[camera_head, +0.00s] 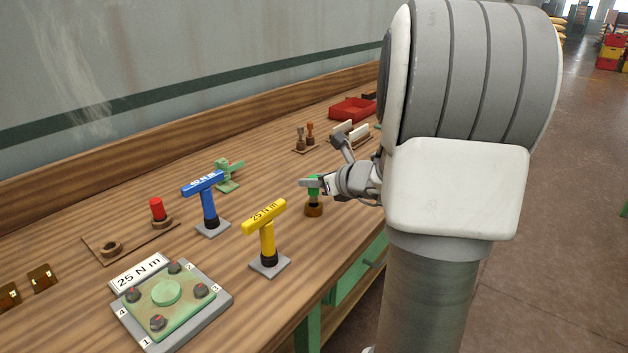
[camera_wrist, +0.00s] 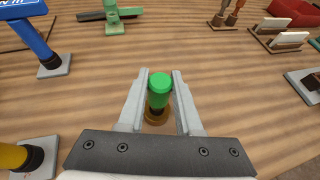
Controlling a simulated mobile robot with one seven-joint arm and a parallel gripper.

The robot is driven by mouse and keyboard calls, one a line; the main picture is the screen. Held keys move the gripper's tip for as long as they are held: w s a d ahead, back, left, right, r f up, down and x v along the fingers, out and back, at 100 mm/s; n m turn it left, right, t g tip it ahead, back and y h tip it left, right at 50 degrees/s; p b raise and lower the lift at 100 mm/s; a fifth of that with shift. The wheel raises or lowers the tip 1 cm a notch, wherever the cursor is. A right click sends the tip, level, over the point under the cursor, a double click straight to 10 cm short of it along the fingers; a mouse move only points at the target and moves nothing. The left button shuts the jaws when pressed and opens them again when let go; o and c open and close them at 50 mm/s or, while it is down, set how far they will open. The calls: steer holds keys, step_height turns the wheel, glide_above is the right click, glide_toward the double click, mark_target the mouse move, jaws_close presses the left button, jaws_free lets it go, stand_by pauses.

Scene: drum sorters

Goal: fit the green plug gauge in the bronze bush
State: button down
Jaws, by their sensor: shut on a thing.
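My gripper (camera_head: 312,183) is shut on the green plug gauge (camera_head: 314,194), and the gauge stands upright between the fingers. In the wrist view the gauge's green top (camera_wrist: 159,82) shows between the two finger plates. The bronze bush (camera_head: 313,210) is on the bench directly below the gauge. Part of its rim shows under the gauge in the wrist view (camera_wrist: 157,118). The gauge's lower end meets or overlaps the bush opening in view; I cannot tell how far it is inside.
A yellow torque wrench (camera_head: 266,232) stands in front left of my gripper, and a blue one (camera_head: 208,205) to the left. A green clamp-like tool (camera_head: 227,176) stands behind.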

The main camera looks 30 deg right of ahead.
steer(key=shift+f+b, duration=1.35)
steer(key=shift+f, duration=0.1)
steer(key=c, duration=0.5)
jaws_free()
steer(key=shift+s+r, duration=0.1)
steer(key=p+v, duration=0.5)
steer(key=v, duration=1.2)
steer(key=shift+s+d, duration=0.1)
steer(key=shift+d, duration=0.05)
